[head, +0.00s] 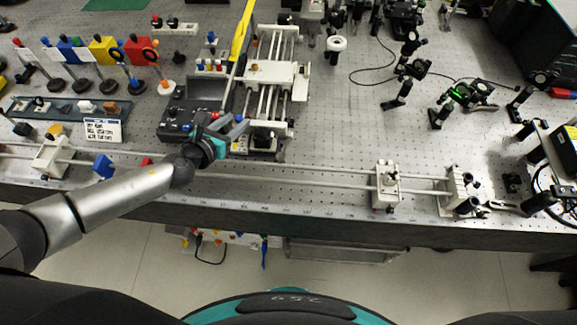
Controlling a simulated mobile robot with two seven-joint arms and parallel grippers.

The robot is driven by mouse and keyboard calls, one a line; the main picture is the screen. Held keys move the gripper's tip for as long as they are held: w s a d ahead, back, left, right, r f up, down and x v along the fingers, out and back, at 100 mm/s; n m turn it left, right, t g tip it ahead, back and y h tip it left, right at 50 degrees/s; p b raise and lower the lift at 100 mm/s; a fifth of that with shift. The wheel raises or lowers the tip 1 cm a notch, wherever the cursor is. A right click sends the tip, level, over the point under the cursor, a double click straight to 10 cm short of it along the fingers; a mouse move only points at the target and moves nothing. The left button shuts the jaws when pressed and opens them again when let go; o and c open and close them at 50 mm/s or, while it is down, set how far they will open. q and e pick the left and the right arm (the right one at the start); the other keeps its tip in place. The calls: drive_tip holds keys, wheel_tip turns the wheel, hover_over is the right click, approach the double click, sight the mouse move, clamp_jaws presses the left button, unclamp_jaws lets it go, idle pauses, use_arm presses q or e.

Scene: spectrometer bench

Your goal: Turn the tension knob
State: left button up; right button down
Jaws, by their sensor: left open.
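My left arm reaches in from the lower left. Its gripper (238,127) is open over the near end of a bench device, with the fingers pointing up and right. The device has a dark grey box (180,121) with small controls on the left and a white frame with rods (272,72) on the right. Small knobs show on this device, but I cannot tell which one is the tension knob. The gripper hides part of the device's near side, and I cannot tell whether it touches anything. My right gripper is not in view.
A long double rail (300,182) with white carriages (387,185) runs along the bench's near edge. Black optics mounts (462,95) and cables are at right. Bare perforated bench top (340,125) lies between.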

use_arm(q)
drive_tip(key=shift+w+a+r, duration=0.15)
drive_tip(key=shift+w+a, duration=0.05)
drive_tip(key=shift+a, duration=0.05)
